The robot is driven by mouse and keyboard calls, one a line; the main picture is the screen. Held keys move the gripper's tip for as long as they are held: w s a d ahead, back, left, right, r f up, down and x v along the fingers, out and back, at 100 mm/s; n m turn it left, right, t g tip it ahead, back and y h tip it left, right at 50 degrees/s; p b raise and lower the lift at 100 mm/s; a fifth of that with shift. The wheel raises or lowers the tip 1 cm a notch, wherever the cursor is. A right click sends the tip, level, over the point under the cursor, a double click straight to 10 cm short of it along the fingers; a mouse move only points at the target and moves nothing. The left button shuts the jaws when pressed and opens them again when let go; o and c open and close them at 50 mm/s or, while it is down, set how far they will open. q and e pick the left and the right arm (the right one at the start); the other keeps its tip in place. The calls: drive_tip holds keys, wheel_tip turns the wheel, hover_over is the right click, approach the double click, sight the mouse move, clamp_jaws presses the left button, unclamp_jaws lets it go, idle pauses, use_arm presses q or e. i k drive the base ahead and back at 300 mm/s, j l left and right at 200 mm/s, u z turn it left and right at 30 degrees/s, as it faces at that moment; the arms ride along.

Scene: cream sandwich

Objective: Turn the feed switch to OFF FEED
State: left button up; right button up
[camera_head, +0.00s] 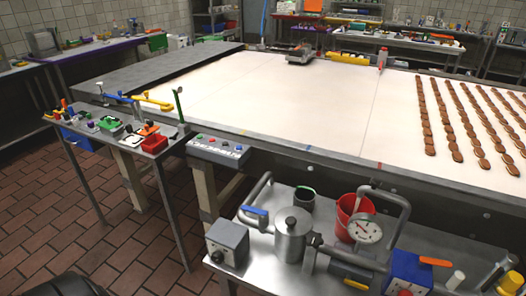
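A grey control panel (217,149) with several coloured buttons and small dark switches is mounted at the near left edge of the long white conveyor table. A grey box (228,240) with a dark round knob on its front stands at the left end of the metal cart below. No label reading OFF FEED is legible, so I cannot tell which control is the feed switch or how it is set. Neither of my grippers can be made out in this view.
The metal cart (268,271) carries a lidded steel pot (293,238), a red bucket (347,212), a dial gauge (366,230) and a blue box (408,270). A narrow tool table (168,158) stands left. Rows of brown cookies (450,125) lie right.

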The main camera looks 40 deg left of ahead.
sight(218, 258)
drive_tip(key=u, duration=1.55)
drive_tip(key=k, duration=0.25)
